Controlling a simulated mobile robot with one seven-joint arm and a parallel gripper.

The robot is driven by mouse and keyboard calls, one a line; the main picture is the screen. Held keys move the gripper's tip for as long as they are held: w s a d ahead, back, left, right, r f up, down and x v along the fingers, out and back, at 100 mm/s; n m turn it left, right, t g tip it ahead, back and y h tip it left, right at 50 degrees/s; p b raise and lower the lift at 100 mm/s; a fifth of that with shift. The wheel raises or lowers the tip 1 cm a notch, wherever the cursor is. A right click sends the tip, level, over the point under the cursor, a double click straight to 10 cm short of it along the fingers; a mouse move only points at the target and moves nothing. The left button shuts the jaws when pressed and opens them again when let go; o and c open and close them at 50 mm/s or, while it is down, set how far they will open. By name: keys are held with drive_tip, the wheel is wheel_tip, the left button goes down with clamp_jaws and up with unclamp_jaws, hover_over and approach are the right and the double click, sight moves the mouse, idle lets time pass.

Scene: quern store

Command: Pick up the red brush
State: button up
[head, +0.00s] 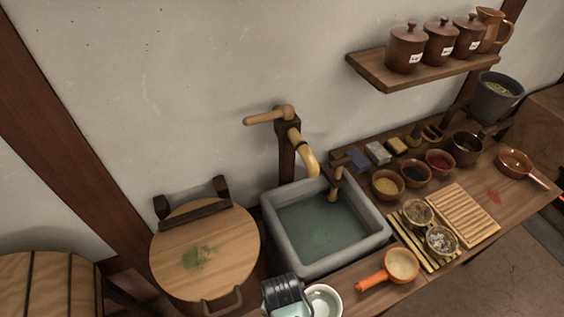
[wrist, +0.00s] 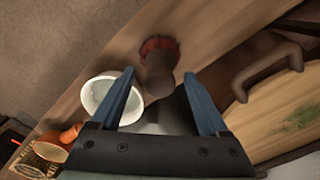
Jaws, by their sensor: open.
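The red brush (wrist: 159,44) shows in the wrist view, with red around its base and a brown knob-like handle pointing toward the camera. It appears to stand on the wooden counter. My gripper (wrist: 158,74) is open, its two blue fingers apart. Nothing is held. In the head view my gripper (head: 284,294) is at the bottom edge, its fingertips hidden, and I cannot make out the brush there.
A white bowl (wrist: 100,97) is close beside the left finger; it also shows in the head view (head: 323,302). A round wooden lid (head: 180,265) with handles lies left of the stone sink (head: 380,243). An orange-handled pan (head: 402,264) and several small bowls stand on the right.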

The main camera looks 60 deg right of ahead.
clamp_jaws()
idle(1.3)
